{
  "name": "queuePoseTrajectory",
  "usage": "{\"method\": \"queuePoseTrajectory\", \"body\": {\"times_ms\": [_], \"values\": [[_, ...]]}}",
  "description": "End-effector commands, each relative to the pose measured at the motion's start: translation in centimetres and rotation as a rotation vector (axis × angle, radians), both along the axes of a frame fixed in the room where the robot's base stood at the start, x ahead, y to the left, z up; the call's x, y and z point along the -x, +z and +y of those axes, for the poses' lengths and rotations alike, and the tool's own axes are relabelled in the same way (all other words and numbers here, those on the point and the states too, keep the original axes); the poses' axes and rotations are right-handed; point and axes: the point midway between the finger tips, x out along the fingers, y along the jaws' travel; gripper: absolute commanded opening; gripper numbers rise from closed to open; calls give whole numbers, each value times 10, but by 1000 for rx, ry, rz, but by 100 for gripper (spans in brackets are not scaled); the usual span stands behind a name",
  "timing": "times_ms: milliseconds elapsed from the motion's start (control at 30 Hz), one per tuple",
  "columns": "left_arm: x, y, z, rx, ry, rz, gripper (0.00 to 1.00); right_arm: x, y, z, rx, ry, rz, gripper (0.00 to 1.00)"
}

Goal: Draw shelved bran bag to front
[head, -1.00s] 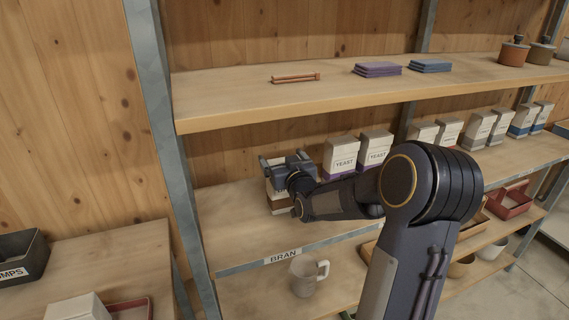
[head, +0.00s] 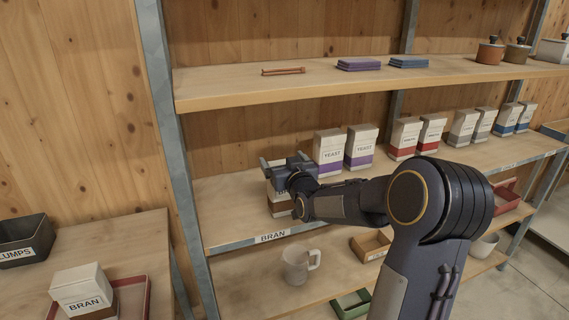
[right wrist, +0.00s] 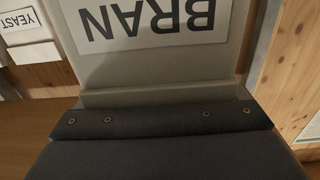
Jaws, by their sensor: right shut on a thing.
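The shelved bran bag (head: 281,209), white with a brown lower band, stands on the middle shelf (head: 225,222) behind the shelf's BRAN label (head: 272,237). My right gripper (head: 283,170) is shut on its upper part, and the gripper and forearm hide much of the bag. In the right wrist view the bag's pale face with an upside-down BRAN label (right wrist: 146,22) fills the upper middle, right against the dark gripper. My left gripper is not in view.
Yeast bags (head: 329,152) stand right of the bran bag, with several other bags farther along. The upper shelf (head: 225,92) runs above. A mug (head: 297,266) stands on the shelf below. Another bran bag (head: 80,287) sits on the left table.

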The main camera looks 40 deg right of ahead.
Motion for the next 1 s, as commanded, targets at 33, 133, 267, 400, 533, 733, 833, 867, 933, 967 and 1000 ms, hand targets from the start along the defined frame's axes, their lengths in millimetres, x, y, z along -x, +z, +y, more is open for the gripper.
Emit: {"method": "queuePoseTrajectory", "body": {"times_ms": [33,133,267,400,533,733,833,867,933,967,1000], "values": [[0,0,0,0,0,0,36,0,1,0,1,0,-2,63],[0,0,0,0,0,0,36,0,1,0,1,0,-2,63],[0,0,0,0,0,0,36,0,1,0,1,0,-2,92],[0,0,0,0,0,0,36,0,1,0,1,0,-2,100],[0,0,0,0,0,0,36,0,1,0,0,0,-1,100],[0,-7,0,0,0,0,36,19,-1,5,1,-1,-2,100],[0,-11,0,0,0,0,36,37,0,10,1,-1,-3,100],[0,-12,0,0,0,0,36,42,-1,12,1,-1,-3,100],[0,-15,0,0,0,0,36,53,-1,15,1,-1,-3,100],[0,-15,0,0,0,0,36,57,0,17,1,-1,-3,100],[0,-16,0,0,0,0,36,62,0,18,1,-1,-3,100]]}}
